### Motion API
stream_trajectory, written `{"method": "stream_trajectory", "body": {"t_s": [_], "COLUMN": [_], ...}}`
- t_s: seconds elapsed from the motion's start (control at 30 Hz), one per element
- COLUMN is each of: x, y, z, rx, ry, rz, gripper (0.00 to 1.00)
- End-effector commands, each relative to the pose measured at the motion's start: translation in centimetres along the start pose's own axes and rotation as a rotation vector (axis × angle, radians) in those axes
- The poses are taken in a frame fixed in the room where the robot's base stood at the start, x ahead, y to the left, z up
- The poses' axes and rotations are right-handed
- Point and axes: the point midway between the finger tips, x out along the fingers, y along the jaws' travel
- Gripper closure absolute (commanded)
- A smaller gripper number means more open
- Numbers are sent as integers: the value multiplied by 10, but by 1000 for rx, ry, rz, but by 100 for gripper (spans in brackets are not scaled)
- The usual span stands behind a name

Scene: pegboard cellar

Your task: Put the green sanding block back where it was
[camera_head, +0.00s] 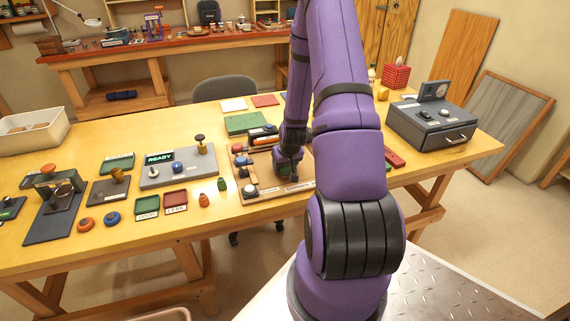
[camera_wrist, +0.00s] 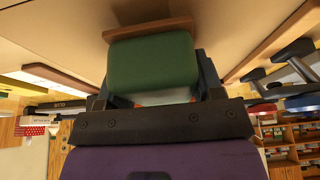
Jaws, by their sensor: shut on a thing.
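The green sanding block (camera_wrist: 152,66) fills the middle of the wrist view, between the two dark fingers of my gripper (camera_wrist: 152,92). My gripper is shut on it. In the head view my gripper (camera_head: 287,165) is low over a wooden tray (camera_head: 272,196) on the workbench. The block shows there only as a small dark green patch, mostly hidden by my gripper and arm. In the wrist view a brown wooden strip (camera_wrist: 148,28) lies right beside the block's far edge; I cannot tell whether they touch.
Black-topped items (camera_head: 262,136) stand at the tray's back, and a round-knobbed item (camera_head: 250,190) at its front left. A grey box with a drawer (camera_head: 432,124) is on the right. A grey board marked READY (camera_head: 178,168) lies to the left. My arm hides part of the bench.

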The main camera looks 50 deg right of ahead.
Motion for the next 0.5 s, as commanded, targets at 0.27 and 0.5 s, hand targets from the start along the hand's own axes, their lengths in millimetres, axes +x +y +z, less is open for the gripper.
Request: {"method": "stream_trajectory", "body": {"t_s": [0.27,0.5], "x": [7,12], "y": [0,0], "z": [3,6], "rx": [0,1], "ry": [0,-3], "rz": [0,-1], "gripper": [77,77]}}
